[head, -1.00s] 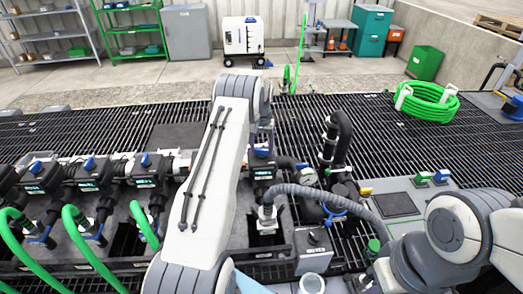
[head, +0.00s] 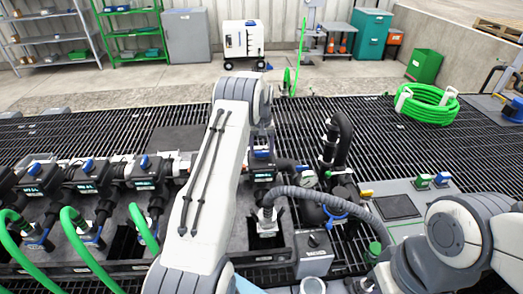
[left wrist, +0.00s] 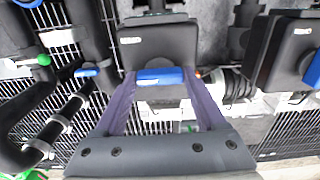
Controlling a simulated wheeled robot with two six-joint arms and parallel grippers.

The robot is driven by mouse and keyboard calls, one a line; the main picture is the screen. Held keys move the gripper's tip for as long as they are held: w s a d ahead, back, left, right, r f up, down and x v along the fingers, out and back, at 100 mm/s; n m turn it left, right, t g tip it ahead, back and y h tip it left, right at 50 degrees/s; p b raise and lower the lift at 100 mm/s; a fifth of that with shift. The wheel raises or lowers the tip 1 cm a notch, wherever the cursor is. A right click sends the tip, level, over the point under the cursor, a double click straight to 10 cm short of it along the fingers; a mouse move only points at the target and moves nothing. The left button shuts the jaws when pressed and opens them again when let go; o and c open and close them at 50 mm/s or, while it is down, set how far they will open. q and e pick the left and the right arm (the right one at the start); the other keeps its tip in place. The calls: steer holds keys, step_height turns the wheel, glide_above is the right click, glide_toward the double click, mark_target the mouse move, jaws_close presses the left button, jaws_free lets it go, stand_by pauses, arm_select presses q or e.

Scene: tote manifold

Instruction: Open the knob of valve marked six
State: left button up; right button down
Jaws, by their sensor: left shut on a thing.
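My left gripper (head: 262,143) is over a black valve block with a green-lit label, partly hidden behind my own arm in the head view. In the left wrist view the two purple fingers of the left gripper (left wrist: 160,84) are on either side of a blue knob (left wrist: 160,77) and shut on it. The knob lies crosswise in the picture, on top of the dark valve block (left wrist: 158,45). The block's number is too small to read. My right arm is at the lower right of the head view; its gripper is not seen.
More valve blocks with blue knobs (head: 88,165) stand in a row to the left, with green hoses (head: 80,240) below them. A grey corrugated hose (head: 330,196) and black pipes (head: 340,140) lie close on the right. The dark grating (head: 420,150) behind is mostly clear.

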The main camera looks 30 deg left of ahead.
mark_target(262, 152)
arm_select(q)
steer(key=shift+s, duration=0.1)
steer(key=o, duration=1.3)
steer(key=shift+r, duration=0.3)
step_height(262, 152, up, 10)
steer(key=shift+f+b, duration=0.1)
steer(key=shift+b, duration=0.9)
